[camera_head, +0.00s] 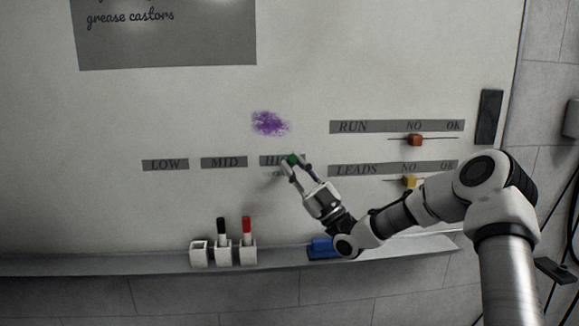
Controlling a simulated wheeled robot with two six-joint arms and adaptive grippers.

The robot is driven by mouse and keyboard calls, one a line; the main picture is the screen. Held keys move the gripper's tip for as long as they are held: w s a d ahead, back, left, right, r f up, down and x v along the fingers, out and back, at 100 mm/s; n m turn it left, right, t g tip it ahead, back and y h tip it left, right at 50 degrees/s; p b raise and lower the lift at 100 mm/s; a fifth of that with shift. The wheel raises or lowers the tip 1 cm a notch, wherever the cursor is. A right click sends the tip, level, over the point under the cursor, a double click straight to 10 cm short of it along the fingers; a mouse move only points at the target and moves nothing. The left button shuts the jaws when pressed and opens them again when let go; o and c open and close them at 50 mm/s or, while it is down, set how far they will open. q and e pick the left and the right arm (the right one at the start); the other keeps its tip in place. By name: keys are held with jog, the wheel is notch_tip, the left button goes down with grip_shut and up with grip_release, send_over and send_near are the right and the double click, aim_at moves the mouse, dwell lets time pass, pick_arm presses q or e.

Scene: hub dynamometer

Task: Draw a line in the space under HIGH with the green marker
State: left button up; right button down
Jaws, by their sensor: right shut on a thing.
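The whiteboard (110,115) carries the labels LOW (165,165), MID (224,162) and HIGH (270,160) in a row. My right gripper (293,166) is shut on the green marker (292,159) in front of the HIGH label and covers part of it. Only the marker's green end shows clearly between the fingers. A faint green mark (272,175) shows on the board just under HIGH. Whether the marker's tip touches the board is hidden. My left gripper is not in view.
A ledge (120,265) under the board bears holders with a black marker (221,228) and a red marker (246,228), one empty holder (199,254), and a blue block (322,247). RUN and LEADS sliders (414,140) are on the right. A purple smudge (269,123) is above HIGH.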

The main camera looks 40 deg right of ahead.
jog(key=shift+s+d, duration=0.1)
jog(key=shift+s+d, duration=0.35)
jog(key=shift+d, duration=0.2)
jog(key=shift+p, duration=0.3)
jog(key=shift+s+d, duration=0.35)
jog(key=shift+d, duration=0.25)
jog(key=shift+p, duration=0.4)
